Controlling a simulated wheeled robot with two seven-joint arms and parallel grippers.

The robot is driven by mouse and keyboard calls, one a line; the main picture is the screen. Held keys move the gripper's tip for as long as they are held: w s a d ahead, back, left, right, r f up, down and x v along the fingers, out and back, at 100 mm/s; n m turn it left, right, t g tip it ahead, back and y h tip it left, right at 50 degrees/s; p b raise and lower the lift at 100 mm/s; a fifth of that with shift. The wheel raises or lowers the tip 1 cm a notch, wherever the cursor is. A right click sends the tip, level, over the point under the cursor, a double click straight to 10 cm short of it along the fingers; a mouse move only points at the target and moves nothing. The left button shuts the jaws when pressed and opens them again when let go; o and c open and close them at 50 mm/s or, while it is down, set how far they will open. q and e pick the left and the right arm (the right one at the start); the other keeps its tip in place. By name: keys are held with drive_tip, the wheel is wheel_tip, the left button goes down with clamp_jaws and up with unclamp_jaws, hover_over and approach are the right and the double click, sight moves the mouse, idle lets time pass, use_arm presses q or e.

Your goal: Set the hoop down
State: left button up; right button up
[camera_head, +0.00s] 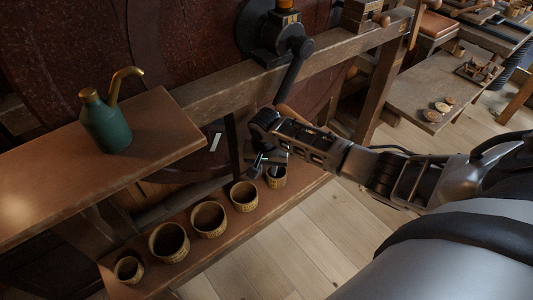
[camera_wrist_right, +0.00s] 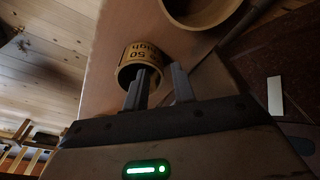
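A small tan ring-shaped hoop (camera_head: 277,182) with dark printing stands upright on the lower shelf, at the right end of a row of similar ones. It also shows in the right wrist view (camera_wrist_right: 146,50), open end toward the camera. My right gripper (camera_head: 268,168) is right at this hoop. In the wrist view the two fingers of that gripper (camera_wrist_right: 161,70) are apart, one at the hoop's opening and the other outside its wall. A gap shows between fingers and wall. My left gripper is not in view.
Other hoops stand in the row: the nearest (camera_head: 244,205), then more (camera_head: 209,232) (camera_head: 169,256) (camera_head: 129,278). A green oil can (camera_head: 106,125) stands on the upper wooden board (camera_head: 160,125). A dark crank handle (camera_head: 292,72) hangs above my right gripper. Open plank floor (camera_head: 320,225) lies right of the shelf.

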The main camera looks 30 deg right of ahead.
wheel_tip(320, 180, up, 9)
drive_tip(key=s+a+f+n+t+y, duration=0.2)
drive_tip(key=s+a+n+t, duration=0.15)
drive_tip(key=a, duration=0.35)
drive_tip(key=s+a+f+n+t+y, duration=0.2)
drive_tip(key=s+a+f+n, duration=0.1)
drive_tip(key=s+a, duration=0.3)
drive_tip(key=s+f+n+t, duration=0.2)
drive_tip(key=s+n+t, duration=0.1)
drive_tip(key=s, duration=0.6)
drive_tip(key=shift+s+a+n+p, duration=0.15)
drive_tip(key=shift+a+n+p, duration=0.25)
drive_tip(key=shift+n, duration=0.25)
